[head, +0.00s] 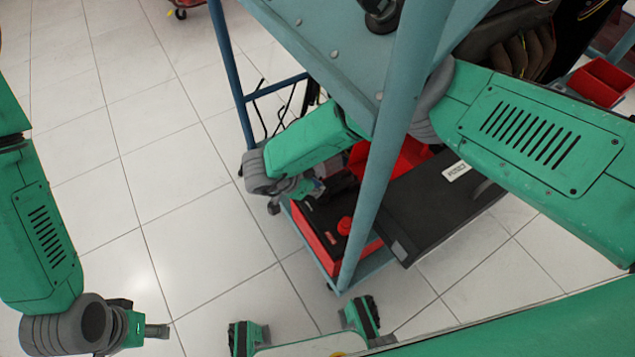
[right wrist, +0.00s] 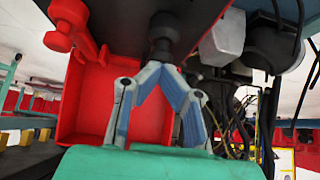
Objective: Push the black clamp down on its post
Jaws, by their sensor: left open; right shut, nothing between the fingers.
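The black clamp (right wrist: 165,32) shows in the right wrist view as a dark round knob, just beyond my right fingertips. Its post is hidden from me. My right gripper (right wrist: 160,68) is shut and empty, its fingertips meeting at or very close to the clamp; I cannot tell if they touch. In the head view my right gripper (head: 312,187) is by the battery (head: 325,225), and I cannot make out the black clamp there. A red clamp (head: 345,226) sits on the battery; it also shows in the right wrist view (right wrist: 72,22). My left gripper (head: 155,331) is open, far from the battery.
The battery stands on the lower shelf of a blue-framed cart, with a blue post (head: 385,150) in front. A red bin (head: 400,160) and a black panel (head: 430,210) are alongside. Cables (right wrist: 245,115) hang at the right in the wrist view. White floor at left is clear.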

